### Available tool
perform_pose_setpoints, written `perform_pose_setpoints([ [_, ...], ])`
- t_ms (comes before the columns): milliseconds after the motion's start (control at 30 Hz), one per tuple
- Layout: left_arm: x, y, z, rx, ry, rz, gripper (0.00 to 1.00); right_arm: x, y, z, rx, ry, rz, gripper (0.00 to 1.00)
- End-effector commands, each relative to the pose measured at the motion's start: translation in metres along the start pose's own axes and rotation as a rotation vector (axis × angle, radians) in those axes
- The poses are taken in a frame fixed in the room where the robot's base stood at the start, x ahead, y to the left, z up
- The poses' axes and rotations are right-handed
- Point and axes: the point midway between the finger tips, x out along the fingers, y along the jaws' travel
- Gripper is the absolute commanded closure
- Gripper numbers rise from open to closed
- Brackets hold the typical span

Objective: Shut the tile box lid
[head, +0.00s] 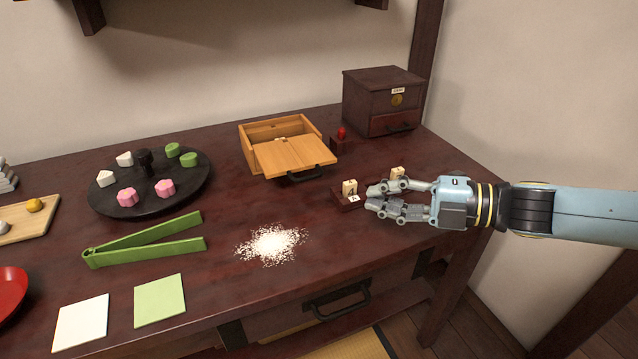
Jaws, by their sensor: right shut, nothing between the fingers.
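The tile box (259,131) is a light wooden box at the back middle of the table. Its lid (300,154) sits partly off the opening, shifted toward the front right, with a dark handle on its front edge. The back left of the opening is uncovered, and a little pale content shows inside. My right gripper (375,198) is shut and empty, to the right of and in front of the box, apart from the lid. It is close to a small dark rack (343,199) with pale tiles and hides part of it. My left gripper is not in view.
A dark drawer cabinet (374,90) and a red-topped item (342,133) stand behind right. White powder (270,243), green tongs (150,247) and a round black tray (102,200) with sweets lie left and front. Bare table separates the box from the powder.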

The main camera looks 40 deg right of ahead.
Motion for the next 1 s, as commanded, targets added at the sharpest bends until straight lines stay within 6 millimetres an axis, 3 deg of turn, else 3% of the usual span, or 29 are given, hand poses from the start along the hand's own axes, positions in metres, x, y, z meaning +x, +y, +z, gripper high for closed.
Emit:
perform_pose_setpoints([
  [233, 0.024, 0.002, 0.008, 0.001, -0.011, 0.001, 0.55, 0.045, -0.002, 0.001, 0.001, -0.004, 0.008, 1.00],
  [533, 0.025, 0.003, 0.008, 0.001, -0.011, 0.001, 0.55, 0.097, 0.002, 0.004, 0.004, -0.006, 0.007, 1.00],
  [733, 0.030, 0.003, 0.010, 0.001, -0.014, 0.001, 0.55, 0.114, 0.000, 0.024, 0.004, -0.005, 0.003, 1.00],
  [1000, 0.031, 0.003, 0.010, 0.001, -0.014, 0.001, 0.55, 0.119, 0.000, 0.029, 0.005, -0.005, 0.002, 1.00],
])
